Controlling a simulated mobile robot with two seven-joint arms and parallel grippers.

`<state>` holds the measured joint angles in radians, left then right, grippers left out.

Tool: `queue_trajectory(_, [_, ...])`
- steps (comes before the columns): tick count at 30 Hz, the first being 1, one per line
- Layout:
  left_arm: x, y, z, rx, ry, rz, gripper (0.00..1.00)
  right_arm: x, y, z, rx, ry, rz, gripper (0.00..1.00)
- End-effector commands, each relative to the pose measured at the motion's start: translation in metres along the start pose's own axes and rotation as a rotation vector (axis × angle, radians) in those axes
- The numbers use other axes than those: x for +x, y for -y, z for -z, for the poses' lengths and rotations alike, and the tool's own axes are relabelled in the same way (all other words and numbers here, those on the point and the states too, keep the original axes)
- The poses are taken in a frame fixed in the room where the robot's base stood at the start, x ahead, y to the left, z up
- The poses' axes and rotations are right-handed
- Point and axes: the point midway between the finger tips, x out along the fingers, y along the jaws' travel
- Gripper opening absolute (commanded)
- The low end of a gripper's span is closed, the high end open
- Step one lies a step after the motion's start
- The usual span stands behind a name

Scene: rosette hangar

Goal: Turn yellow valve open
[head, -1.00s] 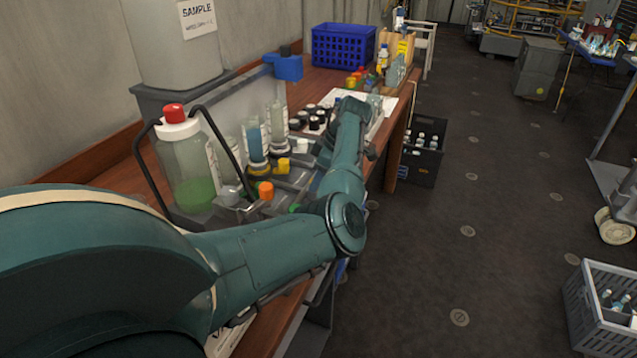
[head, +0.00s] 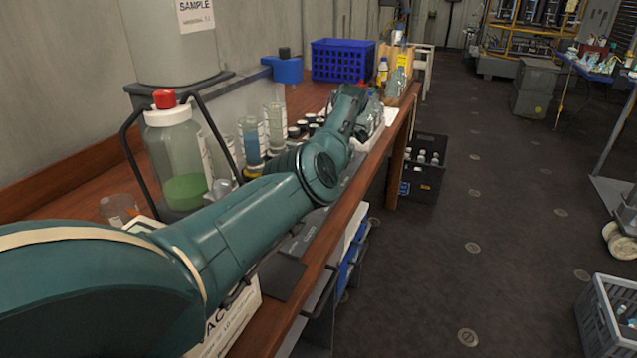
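The yellow valve is not visible now; my teal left arm covers the bench area in front of the measuring cylinders (head: 252,143). My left arm comes in from the lower left and reaches along the bench, its far end near the papers and bottles. I cannot make out its gripper fingers at that end. My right gripper does not show.
A blue crate (head: 343,60) and bottles (head: 382,72) stand at the bench's far end. The wooden bench edge (head: 312,290) runs along my arm's right. A black bottle crate (head: 424,180) and a grey crate (head: 607,318) stand on the floor. Floor between them is clear.

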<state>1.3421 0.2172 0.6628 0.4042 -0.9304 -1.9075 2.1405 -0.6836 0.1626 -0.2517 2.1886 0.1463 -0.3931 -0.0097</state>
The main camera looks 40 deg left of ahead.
Motion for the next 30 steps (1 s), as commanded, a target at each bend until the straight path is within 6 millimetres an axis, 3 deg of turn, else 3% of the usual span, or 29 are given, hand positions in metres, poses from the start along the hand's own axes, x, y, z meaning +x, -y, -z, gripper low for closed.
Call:
queue_trajectory(14, [0.0004, 0.0001, 0.0002, -0.012, -0.001, 0.007, 0.07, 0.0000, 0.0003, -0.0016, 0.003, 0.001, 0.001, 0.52])
queue_trajectory(15, [0.0004, 0.0001, 0.0002, -0.012, -0.001, 0.007, 0.33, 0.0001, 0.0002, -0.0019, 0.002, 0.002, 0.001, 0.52])
queue_trajectory(22, [0.0002, 0.0001, 0.0000, -0.011, 0.000, 0.006, 0.51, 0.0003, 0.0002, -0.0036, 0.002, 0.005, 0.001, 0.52])
queue_trajectory(30, [-0.0007, -0.0002, 0.0005, -0.011, 0.000, 0.005, 0.52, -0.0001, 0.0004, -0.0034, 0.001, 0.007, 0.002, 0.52])
